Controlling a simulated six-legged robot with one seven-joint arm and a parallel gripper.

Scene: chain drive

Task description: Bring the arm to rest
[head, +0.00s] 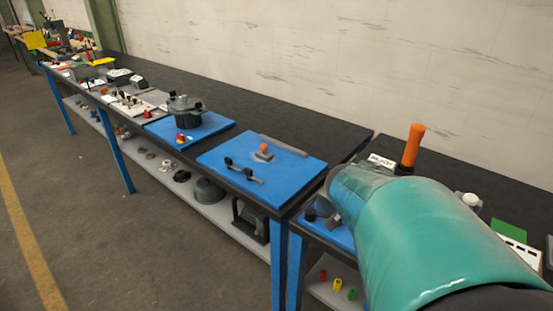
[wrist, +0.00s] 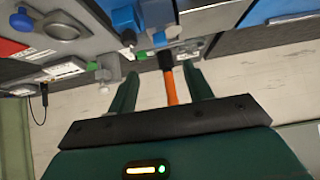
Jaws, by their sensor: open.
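My gripper (wrist: 160,72) shows in the wrist view with its two dark green fingers spread apart. An orange handle (wrist: 171,88) with a black end shows in the gap between the fingers, clear of both; how far away it is I cannot tell. In the head view my teal arm fills the lower right and hides part of the bench. My fingers do not show there. An orange upright handle (head: 413,145) stands on the dark bench just behind the arm.
A blue mat (head: 245,190) with a small orange-topped part lies left of my arm. A green card (head: 510,228) lies right of the arm. A pale wall (head: 330,60) runs behind the benches; open floor lies left.

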